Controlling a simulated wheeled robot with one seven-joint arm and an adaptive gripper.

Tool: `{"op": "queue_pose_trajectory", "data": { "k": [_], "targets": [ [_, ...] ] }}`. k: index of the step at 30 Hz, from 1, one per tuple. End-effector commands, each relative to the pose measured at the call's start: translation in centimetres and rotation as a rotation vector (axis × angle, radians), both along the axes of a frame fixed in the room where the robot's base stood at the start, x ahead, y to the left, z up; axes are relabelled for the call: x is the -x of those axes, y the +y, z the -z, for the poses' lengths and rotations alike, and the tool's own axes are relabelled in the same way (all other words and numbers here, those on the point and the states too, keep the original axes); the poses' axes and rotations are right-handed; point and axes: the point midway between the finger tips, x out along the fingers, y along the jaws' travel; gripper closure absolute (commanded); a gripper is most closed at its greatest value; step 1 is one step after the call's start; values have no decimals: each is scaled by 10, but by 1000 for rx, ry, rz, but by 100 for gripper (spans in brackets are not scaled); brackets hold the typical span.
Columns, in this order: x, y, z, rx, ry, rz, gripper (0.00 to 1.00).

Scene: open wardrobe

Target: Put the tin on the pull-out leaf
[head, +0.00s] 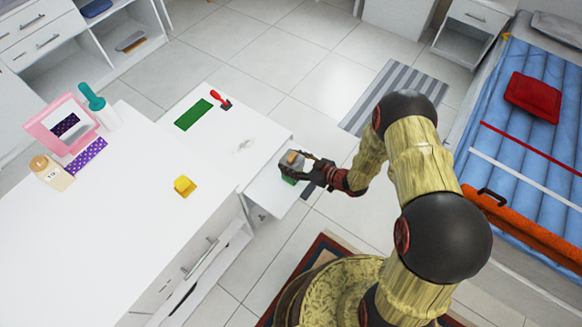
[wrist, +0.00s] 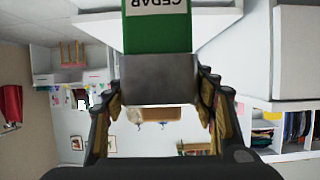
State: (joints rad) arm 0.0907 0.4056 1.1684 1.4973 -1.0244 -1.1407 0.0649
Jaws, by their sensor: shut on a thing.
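The tin has a grey upper part and a green body (head: 289,180). In the wrist view its green side (wrist: 157,35) carries the word CEDAR, inverted. My gripper (head: 303,164) is shut on the grey part of the tin, with one finger on each side in the wrist view (wrist: 160,92). The white pull-out leaf (head: 267,196) extends from the front of the white cabinet, and the tin is over its far part in the head view. I cannot tell whether the tin's base touches the leaf. The tin's underside is hidden.
The white top holds a green mat (head: 193,114), a red-handled tool (head: 221,99) and a yellow block (head: 184,186). A pink-framed mirror (head: 62,125) and a teal bottle (head: 94,99) stand at left. The leaf's near part is bare. A bed (head: 520,125) is at right.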

Motion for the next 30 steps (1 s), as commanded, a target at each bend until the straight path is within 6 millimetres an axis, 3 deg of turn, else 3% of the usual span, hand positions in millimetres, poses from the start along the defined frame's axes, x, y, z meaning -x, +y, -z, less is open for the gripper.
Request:
{"op": "queue_pose_trajectory", "data": {
  "k": [5,13,25,26,30],
  "targets": [
    [-7,3,8,0,-1,0,84],
    [-10,4,43,0,0,0,84],
    [-10,4,47,0,-1,0,84],
    [-10,4,46,1,-1,0,42],
    [-10,4,45,1,-1,0,34]
  ]
}}
